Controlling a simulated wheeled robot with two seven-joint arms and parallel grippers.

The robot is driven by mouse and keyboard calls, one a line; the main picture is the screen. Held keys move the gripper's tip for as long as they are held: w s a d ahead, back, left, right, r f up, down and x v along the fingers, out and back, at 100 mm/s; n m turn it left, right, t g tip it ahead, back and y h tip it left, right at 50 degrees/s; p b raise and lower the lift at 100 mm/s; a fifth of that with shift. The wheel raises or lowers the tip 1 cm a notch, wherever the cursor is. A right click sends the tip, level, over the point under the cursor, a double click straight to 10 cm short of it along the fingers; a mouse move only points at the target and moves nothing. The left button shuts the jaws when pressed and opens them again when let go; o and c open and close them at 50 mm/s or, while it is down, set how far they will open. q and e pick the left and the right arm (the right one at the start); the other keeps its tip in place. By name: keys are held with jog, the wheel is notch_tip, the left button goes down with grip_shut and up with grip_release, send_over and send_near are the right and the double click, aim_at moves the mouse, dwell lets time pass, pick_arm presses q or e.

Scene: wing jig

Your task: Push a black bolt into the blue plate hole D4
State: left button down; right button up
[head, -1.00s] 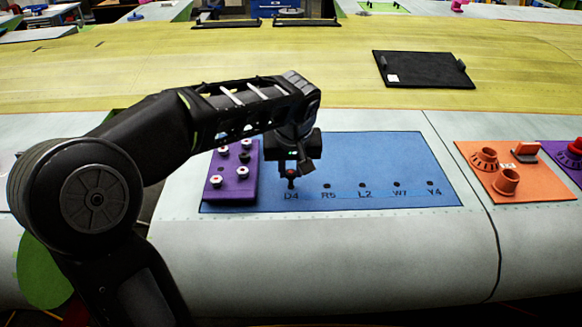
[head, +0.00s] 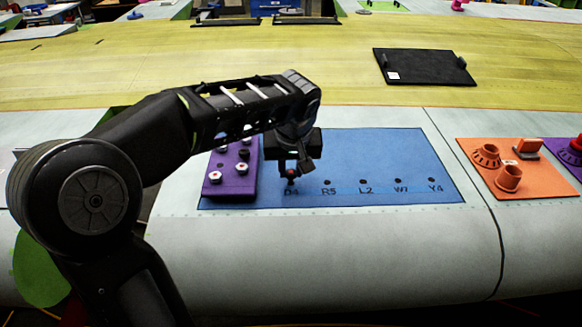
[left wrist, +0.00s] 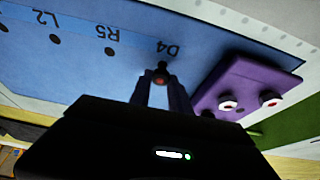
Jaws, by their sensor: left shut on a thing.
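The blue plate (head: 380,155) lies on the wing, with a row of holes labelled D4, R5, L2, W7 and Y4 along its front edge. My left gripper (head: 290,178) is over the D4 label (head: 291,192) at the left end of the row. It is shut on a bolt, whose dark shape with a small red spot shows between the fingertips in the left wrist view (left wrist: 160,76). I cannot tell how deep the bolt sits. My right gripper is not in view.
A purple block (head: 232,185) with several white-topped and black bolts stands at the plate's left end, close to my left gripper. An orange plate (head: 530,180) with round fittings lies at the right. A black panel (head: 424,68) lies farther back. The plate's right part is clear.

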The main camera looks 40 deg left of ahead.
pick_arm(q)
jog(key=shift+f+b, duration=0.5)
jog(key=shift+f, duration=0.2)
jog(key=c, duration=1.1)
grip_release()
jog(key=shift+c, duration=0.2)
jog(key=shift+r, duration=0.15)
jog(key=b+v, duration=0.1)
jog(key=v, duration=0.6)
jog(key=shift+s+r, duration=0.2)
jog(key=shift+r, duration=0.05)
